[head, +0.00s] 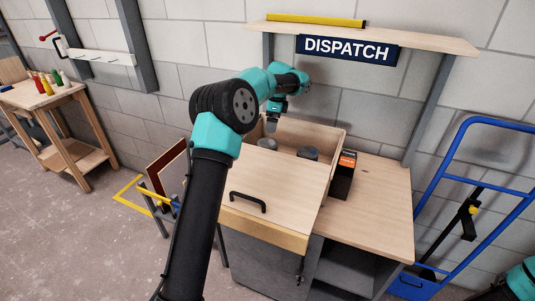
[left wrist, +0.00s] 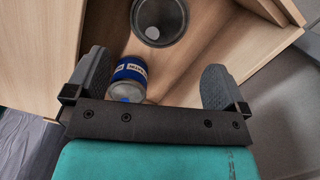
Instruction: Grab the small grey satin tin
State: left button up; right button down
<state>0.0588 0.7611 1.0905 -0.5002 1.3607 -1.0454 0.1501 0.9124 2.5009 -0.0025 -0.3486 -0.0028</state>
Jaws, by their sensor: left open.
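Two round tins stand inside the open wooden drawer. One is a grey tin (left wrist: 160,18) with a shiny rim and dark top. The other is a grey tin with a blue label (left wrist: 130,72), tilted in the left wrist view. In the head view they show as a grey round top (head: 268,143) and a darker grey one (head: 307,152); I cannot tell which is the small satin one. My right gripper is out of view.
The drawer front (head: 275,190) has a black handle. A black and orange box (head: 343,172) stands right of the drawer on the wooden bench (head: 375,195). A shelf with a DISPATCH sign (head: 348,49) hangs above. A blue hand truck (head: 455,170) is at right.

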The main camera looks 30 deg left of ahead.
aim_at(267, 143)
pick_arm(q)
jog(key=f, duration=0.5)
jog(key=a+f, duration=0.1)
jog(key=f, duration=0.2)
jog(key=shift+s, duration=0.25)
jog(key=shift+s+a+f, duration=0.1)
jog(key=shift+a+f, duration=0.1)
jog(key=shift+f, duration=1.05)
jog(key=shift+s+a+f, duration=0.1)
jog(key=shift+a+f, duration=0.1)
jog(key=shift+f, duration=1.05)
jog(key=shift+c, duration=0.5)
jog(key=c, duration=0.9)
